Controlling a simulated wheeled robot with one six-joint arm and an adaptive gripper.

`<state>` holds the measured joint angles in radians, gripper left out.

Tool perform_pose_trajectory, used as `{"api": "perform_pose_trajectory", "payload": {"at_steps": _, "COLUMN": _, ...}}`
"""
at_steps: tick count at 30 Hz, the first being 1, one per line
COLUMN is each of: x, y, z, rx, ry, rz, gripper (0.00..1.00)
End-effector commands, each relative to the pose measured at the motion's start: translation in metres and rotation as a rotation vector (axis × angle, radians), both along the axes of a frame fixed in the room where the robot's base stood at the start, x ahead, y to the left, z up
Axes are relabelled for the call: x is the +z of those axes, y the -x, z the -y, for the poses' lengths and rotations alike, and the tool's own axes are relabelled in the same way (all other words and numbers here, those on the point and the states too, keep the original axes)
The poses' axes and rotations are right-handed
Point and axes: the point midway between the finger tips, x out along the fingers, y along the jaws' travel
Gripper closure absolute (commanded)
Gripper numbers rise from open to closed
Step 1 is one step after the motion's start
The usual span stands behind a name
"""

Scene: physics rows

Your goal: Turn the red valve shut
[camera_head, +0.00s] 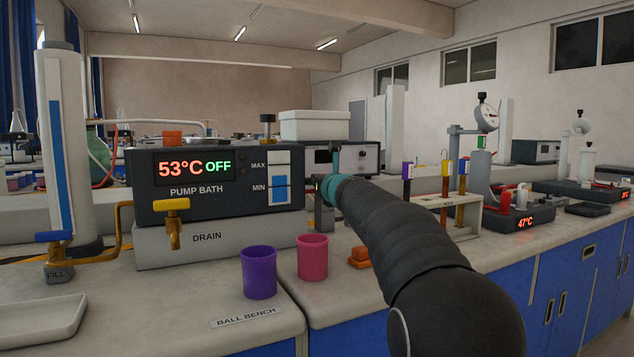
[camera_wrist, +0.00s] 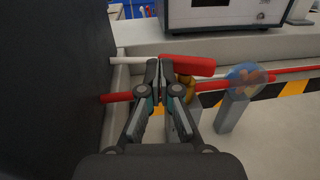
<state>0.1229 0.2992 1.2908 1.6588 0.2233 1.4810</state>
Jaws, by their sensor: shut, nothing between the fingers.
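The red valve's handle (camera_wrist: 188,66) is a flat red lever in the wrist view. It lies just above a red pipe (camera_wrist: 115,98) and slants only a little to it. A brass-coloured body (camera_wrist: 186,84) shows partly below the lever. My gripper (camera_wrist: 159,72) is shut and empty, with its fingertips at the lever's left end. I cannot tell whether they touch it. In the head view my gripper (camera_head: 328,187) is beside the pump bath (camera_head: 215,180), and the valve is hidden there.
The pump bath's dark side (camera_wrist: 55,80) stands close on the left in the wrist view. A round blue sign (camera_wrist: 246,77) on a grey post stands right of the valve. A purple cup (camera_head: 259,273) and a pink cup (camera_head: 312,258) stand on the front bench.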

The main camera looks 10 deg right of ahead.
Motion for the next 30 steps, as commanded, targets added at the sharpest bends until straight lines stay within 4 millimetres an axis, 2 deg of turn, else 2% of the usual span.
{"api": "perform_pose_trajectory", "payload": {"at_steps": 13, "x": 0.000, "y": -0.013, "z": -0.011, "rx": 0.001, "ry": 0.000, "rz": 0.000, "gripper": 1.00}}
{"api": "perform_pose_trajectory", "payload": {"at_steps": 30, "x": 0.000, "y": -0.025, "z": -0.014, "rx": 0.001, "ry": 0.000, "rz": 0.000, "gripper": 1.00}}
